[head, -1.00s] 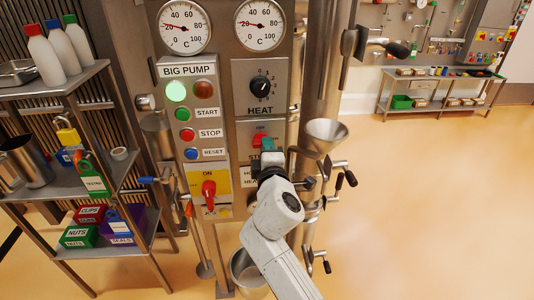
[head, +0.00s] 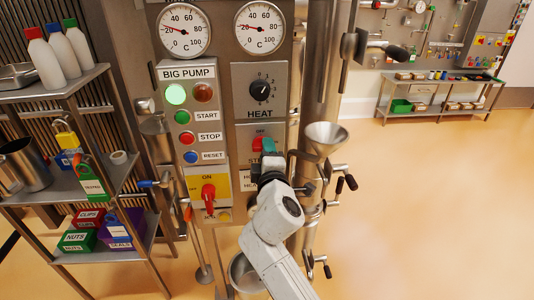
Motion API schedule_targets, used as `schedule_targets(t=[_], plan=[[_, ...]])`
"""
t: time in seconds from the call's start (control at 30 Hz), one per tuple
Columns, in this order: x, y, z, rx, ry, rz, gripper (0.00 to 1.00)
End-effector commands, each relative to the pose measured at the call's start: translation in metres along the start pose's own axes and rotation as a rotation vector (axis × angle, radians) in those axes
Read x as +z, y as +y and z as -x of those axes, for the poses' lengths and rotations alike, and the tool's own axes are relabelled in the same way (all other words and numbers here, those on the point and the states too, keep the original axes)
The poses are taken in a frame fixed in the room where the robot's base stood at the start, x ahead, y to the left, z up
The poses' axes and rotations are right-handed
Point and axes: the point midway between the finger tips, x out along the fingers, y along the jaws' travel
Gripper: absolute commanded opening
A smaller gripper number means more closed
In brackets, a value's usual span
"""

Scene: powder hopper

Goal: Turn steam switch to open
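The steam switch (head: 260,141) sits on the grey panel below the heat knob; a red part of it shows, with a label beneath mostly covered by my arm. My gripper (head: 271,153) is right in front of the lower right part of the switch, at the panel. A teal-green piece shows there; I cannot tell whether it belongs to the switch or to my gripper. The fingers are seen from behind and largely hidden, so contact and finger opening are unclear.
The heat knob (head: 260,90) is just above. The big pump panel (head: 188,130), with its red rotary switch (head: 208,195), is at left. A metal funnel (head: 326,136) and pipes with black handles stand close on the right. The floor (head: 430,210) farther right is clear.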

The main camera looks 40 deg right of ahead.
Motion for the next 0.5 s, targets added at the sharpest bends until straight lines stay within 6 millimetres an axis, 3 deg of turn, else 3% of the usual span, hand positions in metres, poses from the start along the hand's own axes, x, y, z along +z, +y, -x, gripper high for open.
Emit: schedule_targets(t=[0.27, 0.5], plan=[[-0.001, 0.001, 0.006, 0.002, 0.002, 0.001, 0.43], [-0.001, -0.001, 0.047, 0.001, 0.004, 0.001, 0.43]])
